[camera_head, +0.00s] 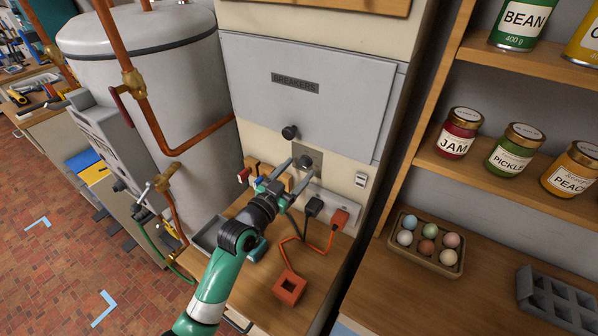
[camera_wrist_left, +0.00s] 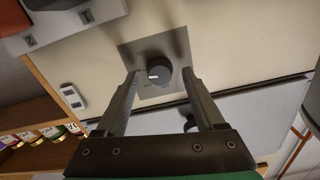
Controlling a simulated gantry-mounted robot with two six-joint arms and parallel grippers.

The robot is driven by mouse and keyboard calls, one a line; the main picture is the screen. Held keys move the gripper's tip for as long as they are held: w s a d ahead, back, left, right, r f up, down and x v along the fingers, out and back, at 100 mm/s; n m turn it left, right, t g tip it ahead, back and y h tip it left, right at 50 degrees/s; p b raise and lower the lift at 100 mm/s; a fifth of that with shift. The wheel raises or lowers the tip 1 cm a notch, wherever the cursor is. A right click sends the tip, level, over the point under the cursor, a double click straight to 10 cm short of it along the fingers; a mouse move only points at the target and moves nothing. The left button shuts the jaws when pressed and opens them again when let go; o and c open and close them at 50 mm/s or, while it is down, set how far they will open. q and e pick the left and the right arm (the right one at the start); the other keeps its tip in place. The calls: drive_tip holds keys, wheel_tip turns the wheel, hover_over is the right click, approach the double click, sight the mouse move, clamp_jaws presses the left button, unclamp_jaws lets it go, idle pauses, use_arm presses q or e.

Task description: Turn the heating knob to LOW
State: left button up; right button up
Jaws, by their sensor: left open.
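The heating knob (camera_head: 305,161) is a dark round dial on a grey square plate on the cream wall, below the breaker panel. In the left wrist view the knob (camera_wrist_left: 158,72) shows a small white mark on its face. The markings on the plate are too small to read. My left gripper (camera_head: 299,168) is open in front of the knob. In the left wrist view its fingertips (camera_wrist_left: 161,74) stand on either side of the knob with gaps; I cannot tell whether they reach its depth. My right gripper is not in view.
The grey breaker panel (camera_head: 310,95) has a dark round handle (camera_head: 289,132) just above. A light switch (camera_head: 361,180) is right of the knob. A power strip with plugs (camera_head: 314,205) sits below. A boiler tank (camera_head: 165,90) with copper pipes stands left, shelves with jars right.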

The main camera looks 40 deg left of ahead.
use_arm(q)
drive_tip(key=shift+w+a, duration=0.1)
drive_tip(key=shift+w, duration=0.5)
clamp_jaws()
drive_tip(key=n+p, duration=0.3)
drive_tip(key=n, duration=0.2)
drive_tip(key=shift+r, duration=0.15)
drive_tip(key=shift+n+p, duration=1.15)
drive_tip(key=shift+n, duration=1.25)
unclamp_jaws()
